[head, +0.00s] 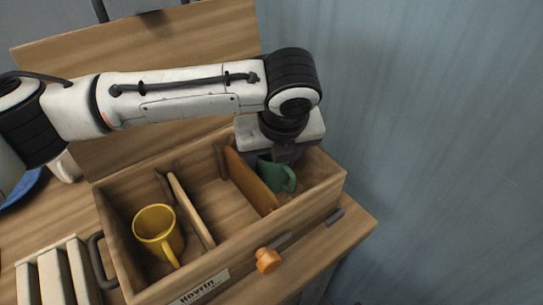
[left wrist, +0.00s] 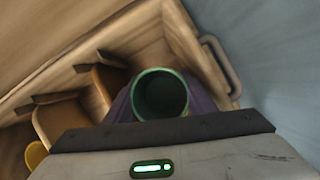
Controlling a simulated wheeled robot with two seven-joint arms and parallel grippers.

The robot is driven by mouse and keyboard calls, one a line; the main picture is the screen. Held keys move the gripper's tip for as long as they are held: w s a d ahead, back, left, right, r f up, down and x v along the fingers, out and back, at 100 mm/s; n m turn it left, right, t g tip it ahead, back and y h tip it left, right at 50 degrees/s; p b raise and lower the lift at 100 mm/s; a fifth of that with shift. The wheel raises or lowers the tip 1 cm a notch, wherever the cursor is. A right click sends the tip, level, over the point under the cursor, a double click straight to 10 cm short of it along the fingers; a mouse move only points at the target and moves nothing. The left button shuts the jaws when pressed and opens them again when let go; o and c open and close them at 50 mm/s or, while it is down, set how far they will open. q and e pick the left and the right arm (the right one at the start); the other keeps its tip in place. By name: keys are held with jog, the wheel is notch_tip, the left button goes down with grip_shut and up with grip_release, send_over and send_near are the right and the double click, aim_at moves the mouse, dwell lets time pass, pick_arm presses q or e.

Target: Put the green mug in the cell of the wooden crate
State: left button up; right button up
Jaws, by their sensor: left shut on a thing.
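The green mug (head: 275,176) is in the right cell of the wooden crate (head: 327,193), beside the right divider. In the left wrist view the green mug (left wrist: 160,94) shows its open rim toward the camera. My left gripper (head: 283,158) reaches down into that cell and is shut on the mug. Its fingertips are mostly hidden by the gripper body and the mug. Whether the mug touches the crate floor cannot be told. My right gripper is not in view.
A yellow mug (head: 157,231) stands in the crate's left cell. The middle cell (head: 212,190) is empty. The crate's raised lid or back board (head: 150,60) stands behind my arm. White slats (head: 57,272) and a blue plate (head: 22,187) are at left.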

pick_arm(q)
jog(key=shift+f, duration=0.35)
jog(key=o, duration=1.4)
jog(key=shift+c, duration=0.2)
jog(key=shift+r, duration=0.2)
jog(key=v, duration=1.2)
jog(key=shift+r, duration=0.4)
